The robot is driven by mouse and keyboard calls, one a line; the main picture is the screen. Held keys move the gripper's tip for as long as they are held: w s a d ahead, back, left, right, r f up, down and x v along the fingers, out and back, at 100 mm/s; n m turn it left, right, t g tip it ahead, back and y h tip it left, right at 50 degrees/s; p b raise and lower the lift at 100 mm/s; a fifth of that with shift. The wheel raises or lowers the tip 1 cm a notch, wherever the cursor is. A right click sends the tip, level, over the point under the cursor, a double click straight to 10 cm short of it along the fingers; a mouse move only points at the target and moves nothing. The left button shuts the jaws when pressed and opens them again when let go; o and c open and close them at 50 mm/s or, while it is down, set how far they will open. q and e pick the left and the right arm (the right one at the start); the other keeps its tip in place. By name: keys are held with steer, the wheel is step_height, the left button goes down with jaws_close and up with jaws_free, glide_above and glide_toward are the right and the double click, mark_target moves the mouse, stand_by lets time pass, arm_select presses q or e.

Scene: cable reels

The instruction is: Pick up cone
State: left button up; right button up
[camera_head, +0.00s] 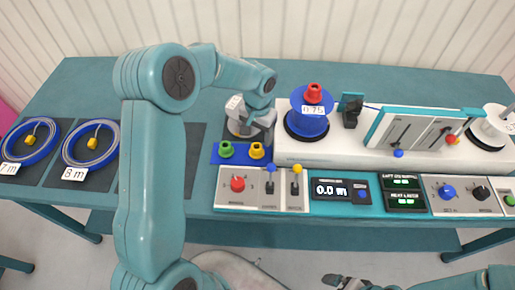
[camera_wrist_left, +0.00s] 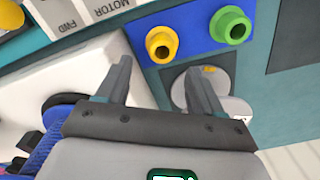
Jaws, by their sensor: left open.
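A green cone (camera_head: 226,149) and a yellow cone (camera_head: 257,151) stand side by side on a blue block (camera_head: 240,158) at the front of the table. A red cone (camera_head: 313,92) sits on top of the blue reel (camera_head: 306,120). In the left wrist view the yellow cone (camera_wrist_left: 161,45) lies just beyond my open, empty left gripper (camera_wrist_left: 157,78), and the green cone (camera_wrist_left: 230,25) is to its right. In the head view my left gripper (camera_head: 257,112) is behind the blue block, left of the blue reel. My right gripper (camera_head: 338,280) shows partly at the bottom edge; its jaws are unclear.
A grey round part (camera_head: 243,121) with a label is partly hidden by my left gripper. Two blue cable coils (camera_head: 31,141) lie on mats at the left. A control panel (camera_head: 262,190) runs along the front. A white machine (camera_head: 375,148) stands to the right.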

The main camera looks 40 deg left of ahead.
mark_target(257, 147)
arm_select(q)
steer(key=shift+d+f, duration=0.1)
steer(key=shift+f, duration=0.75)
steer(key=shift+s+f, duration=0.15)
steer(key=shift+f, duration=0.2)
steer(key=f, duration=0.2)
steer(key=f+p, duration=0.1)
steer(key=shift+s+f+p, duration=0.2)
steer(key=shift+f+p, duration=0.1)
steer(key=shift+f, duration=0.1)
steer(key=shift+w+a+f, duration=0.1)
steer(key=shift+a+f, duration=0.1)
steer(key=shift+f, duration=0.25)
steer(key=shift+c, duration=0.7)
steer(key=c, duration=0.7)
